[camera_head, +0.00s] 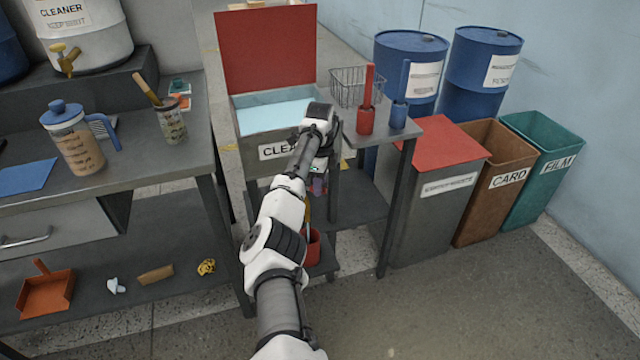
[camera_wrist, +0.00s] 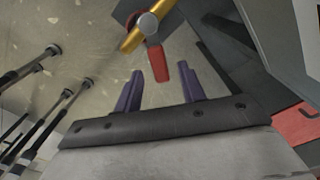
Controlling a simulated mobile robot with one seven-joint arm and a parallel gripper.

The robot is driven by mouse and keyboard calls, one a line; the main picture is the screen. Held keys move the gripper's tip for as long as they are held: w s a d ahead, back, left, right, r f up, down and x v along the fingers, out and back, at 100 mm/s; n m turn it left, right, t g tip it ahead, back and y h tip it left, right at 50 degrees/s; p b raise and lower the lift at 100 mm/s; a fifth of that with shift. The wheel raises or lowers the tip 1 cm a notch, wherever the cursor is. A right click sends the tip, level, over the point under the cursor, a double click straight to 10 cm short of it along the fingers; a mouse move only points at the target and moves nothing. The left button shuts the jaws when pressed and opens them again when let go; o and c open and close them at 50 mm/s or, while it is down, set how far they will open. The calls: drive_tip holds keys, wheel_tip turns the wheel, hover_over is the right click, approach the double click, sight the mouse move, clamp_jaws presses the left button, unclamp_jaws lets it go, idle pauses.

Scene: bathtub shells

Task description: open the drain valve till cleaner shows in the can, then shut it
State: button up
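The drain valve shows in the wrist view as a brass pipe (camera_wrist: 139,37) with a red lever (camera_wrist: 157,62). The lever hangs between the two purple fingers of my gripper (camera_wrist: 160,70), near their tips. The fingers are apart, with a gap visible on both sides of the lever. In the head view my gripper (camera_head: 318,184) is low in front of the wash tank (camera_head: 258,122), mostly hidden by my arm. A red can (camera_head: 313,249) stands on the low shelf below, partly behind my arm. Its inside cannot be made out, so no cleaner shows.
The tank's red lid (camera_head: 267,48) is up, and pale blue liquid lies inside. A side shelf holds a red holder (camera_head: 365,121) and a blue holder (camera_head: 398,116). Table legs (camera_head: 397,207) stand close to my arm. The floor at front right is clear.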

wheel_tip(320, 180, up, 13)
drive_tip(key=b, duration=0.1)
idle(2.9)
